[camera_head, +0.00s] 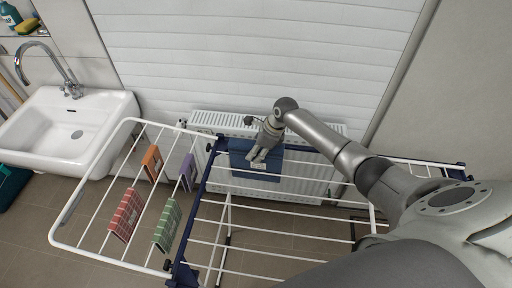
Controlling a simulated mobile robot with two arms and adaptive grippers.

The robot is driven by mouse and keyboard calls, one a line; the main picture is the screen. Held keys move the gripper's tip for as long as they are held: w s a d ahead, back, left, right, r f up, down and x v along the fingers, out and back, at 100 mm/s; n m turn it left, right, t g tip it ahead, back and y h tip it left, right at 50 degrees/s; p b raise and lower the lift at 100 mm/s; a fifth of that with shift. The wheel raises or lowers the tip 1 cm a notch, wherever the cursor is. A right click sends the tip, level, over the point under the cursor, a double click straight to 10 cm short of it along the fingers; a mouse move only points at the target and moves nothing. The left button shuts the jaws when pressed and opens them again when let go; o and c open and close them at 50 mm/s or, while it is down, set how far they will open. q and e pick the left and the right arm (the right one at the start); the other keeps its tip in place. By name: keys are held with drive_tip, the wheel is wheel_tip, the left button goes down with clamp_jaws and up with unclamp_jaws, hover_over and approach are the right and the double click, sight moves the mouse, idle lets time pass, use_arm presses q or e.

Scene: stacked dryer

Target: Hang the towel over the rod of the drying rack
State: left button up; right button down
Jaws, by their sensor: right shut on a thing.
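A dark blue towel (240,160) is at the far side of the white drying rack (207,203), just right of its dark blue frame corner. Its upper part lies along the far rods, and the gripper hides some of it. I cannot tell whether it rests over a rod or only hangs from the gripper. My right gripper (261,157) reaches in from the right, points down and is shut on the blue towel. My left gripper is not in view.
Orange, purple, red checked and green checked cloths (167,225) hang on the rack's left wing. A white radiator (300,187) stands behind the rack, below a white shutter (250,50). A white sink (65,128) is at the left. The rack's middle rods are bare.

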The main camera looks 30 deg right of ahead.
drive_tip(key=shift+f+b, duration=1.05)
drive_tip(key=shift+f, duration=1.5)
drive_tip(key=c, duration=1)
unclamp_jaws()
drive_tip(key=shift+o, duration=0.4)
drive_tip(key=v, duration=1.2)
